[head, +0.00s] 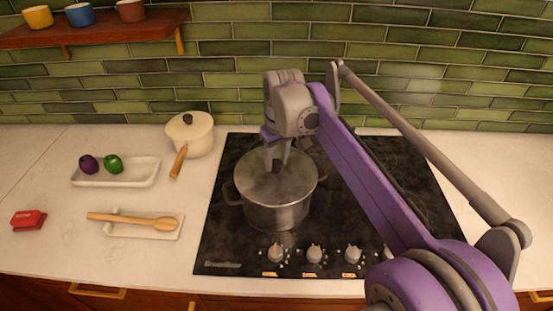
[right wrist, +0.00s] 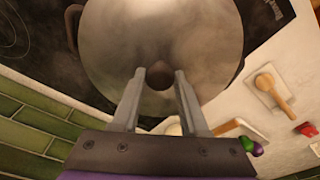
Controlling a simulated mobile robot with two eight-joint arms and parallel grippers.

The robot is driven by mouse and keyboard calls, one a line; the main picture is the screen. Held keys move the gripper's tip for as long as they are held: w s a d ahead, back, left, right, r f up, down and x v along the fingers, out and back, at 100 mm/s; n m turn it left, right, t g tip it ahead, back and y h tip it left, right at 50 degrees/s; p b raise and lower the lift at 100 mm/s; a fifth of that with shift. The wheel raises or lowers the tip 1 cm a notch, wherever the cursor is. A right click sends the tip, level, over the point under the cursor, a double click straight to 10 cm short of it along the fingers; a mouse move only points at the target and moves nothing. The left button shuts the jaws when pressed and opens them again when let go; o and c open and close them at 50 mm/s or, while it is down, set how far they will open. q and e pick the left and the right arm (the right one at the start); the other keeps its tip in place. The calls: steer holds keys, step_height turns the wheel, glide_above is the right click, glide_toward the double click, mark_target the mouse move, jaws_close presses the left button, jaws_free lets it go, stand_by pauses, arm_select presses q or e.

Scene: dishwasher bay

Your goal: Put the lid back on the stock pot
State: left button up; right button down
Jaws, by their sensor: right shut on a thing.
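The steel stock pot (head: 275,214) stands on the front left part of the black hob. Its round steel lid (head: 257,182) is over the pot's mouth and looks about level; I cannot tell if its rim rests fully on the pot. My right gripper (head: 277,167) comes down from above and is shut on the lid's dark knob. In the right wrist view the knob (right wrist: 160,76) is between the two fingers (right wrist: 157,80), with the lid (right wrist: 165,35) broad behind them. My left gripper is not in view.
Control knobs (head: 314,254) line the hob's front. Left of it are a cream saucepan (head: 190,136), a white tray (head: 135,177) with vegetables, a wooden spoon (head: 130,219) on a spoon rest, and a red item (head: 28,220). Haze hangs around the pot.

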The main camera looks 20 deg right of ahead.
steer(key=shift+c, duration=1.8)
jaws_free()
steer(key=shift+o, duration=0.4)
steer(key=shift+o, duration=1.4)
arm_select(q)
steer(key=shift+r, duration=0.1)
arm_select(e)
steer(key=shift+r, duration=0.1)
steer(key=shift+r+p, duration=1.2)
steer(key=shift+r, duration=1)
steer(key=shift+r+p, duration=0.55)
steer(key=shift+r, duration=0.7)
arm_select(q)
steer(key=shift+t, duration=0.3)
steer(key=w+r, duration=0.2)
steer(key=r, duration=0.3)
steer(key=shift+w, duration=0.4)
